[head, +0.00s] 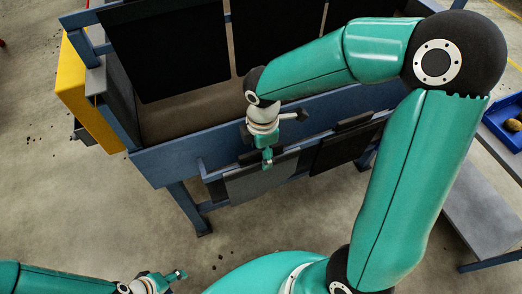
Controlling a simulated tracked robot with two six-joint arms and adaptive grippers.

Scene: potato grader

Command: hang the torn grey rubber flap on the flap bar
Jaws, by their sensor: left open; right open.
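A grey rubber flap (262,182) hangs on the front side of the blue grader, its top edge along a bar (213,175). Any tear in it is too small to tell. My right gripper (267,164) points down, open, right at the upper part of the grey flap and covers a bit of it. I cannot tell whether it touches the flap. My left gripper (180,274) is open and empty, low over the floor at the bottom left, well apart from the grader.
A black flap (340,148) hangs beside the grey one. Large black flaps (168,50) hang over the grader's trough (185,115). A yellow box (85,90) is on the grader's left end. A blue crate (505,125) and grey table (480,215) stand right.

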